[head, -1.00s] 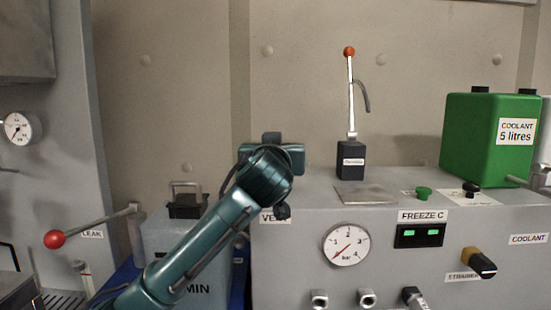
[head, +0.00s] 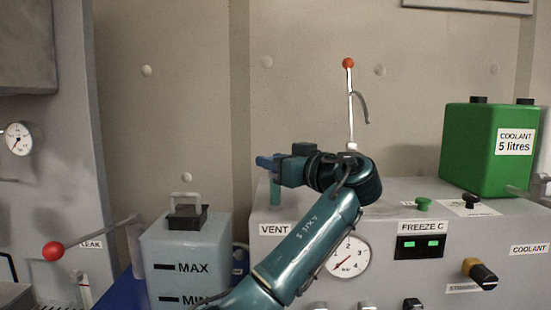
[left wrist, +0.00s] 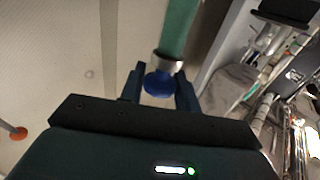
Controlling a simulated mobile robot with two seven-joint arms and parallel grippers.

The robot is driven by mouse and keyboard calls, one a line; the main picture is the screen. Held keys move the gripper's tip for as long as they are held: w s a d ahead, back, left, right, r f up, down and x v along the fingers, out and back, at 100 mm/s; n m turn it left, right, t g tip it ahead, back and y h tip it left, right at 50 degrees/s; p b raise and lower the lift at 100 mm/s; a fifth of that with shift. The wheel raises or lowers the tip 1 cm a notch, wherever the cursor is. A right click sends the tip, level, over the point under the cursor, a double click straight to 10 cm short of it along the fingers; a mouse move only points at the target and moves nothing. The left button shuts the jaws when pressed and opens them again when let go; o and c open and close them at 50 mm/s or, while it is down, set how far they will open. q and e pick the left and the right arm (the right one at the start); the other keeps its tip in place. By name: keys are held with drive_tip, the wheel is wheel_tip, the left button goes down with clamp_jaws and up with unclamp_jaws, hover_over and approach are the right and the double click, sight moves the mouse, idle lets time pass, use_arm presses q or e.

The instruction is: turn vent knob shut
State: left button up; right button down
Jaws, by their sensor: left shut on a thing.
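The blue vent knob (left wrist: 158,86) shows in the left wrist view, on a silver collar at the end of a green pipe (left wrist: 178,30). In the head view the green pipe (head: 275,192) stands upright behind the VENT label (head: 273,230) at the console's left end. My left gripper (head: 268,162) reaches in from the right at the pipe's top. In the left wrist view its two dark fingers are on either side of the knob, shut on it. In the head view the fingers mostly hide the knob. My right gripper is in neither view.
A grey tank (head: 190,250) marked MAX and MIN stands left of the console. A red-ball lever (head: 54,251) is further left. A red-tipped lever (head: 349,100) stands behind my forearm. A green coolant can (head: 480,150) stands on the right. My arm partly covers the pressure gauge (head: 348,257).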

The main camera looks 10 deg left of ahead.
use_arm(q)
drive_tip(key=shift+n+g+y, duration=0.3)
drive_tip(key=shift+n+g, duration=0.1)
drive_tip(key=shift+g, duration=0.1)
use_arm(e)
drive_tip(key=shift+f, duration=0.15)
use_arm(q)
drive_tip(key=o, duration=0.9)
drive_tip(key=shift+o, duration=0.2)
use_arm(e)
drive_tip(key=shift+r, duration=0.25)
use_arm(q)
drive_tip(key=b+v, duration=0.1)
drive_tip(key=v, duration=0.6)
drive_tip(key=shift+f+b, duration=0.15)
drive_tip(key=shift+b, duration=0.15)
drive_tip(key=p+v, duration=0.2)
drive_tip(key=v, duration=0.4)
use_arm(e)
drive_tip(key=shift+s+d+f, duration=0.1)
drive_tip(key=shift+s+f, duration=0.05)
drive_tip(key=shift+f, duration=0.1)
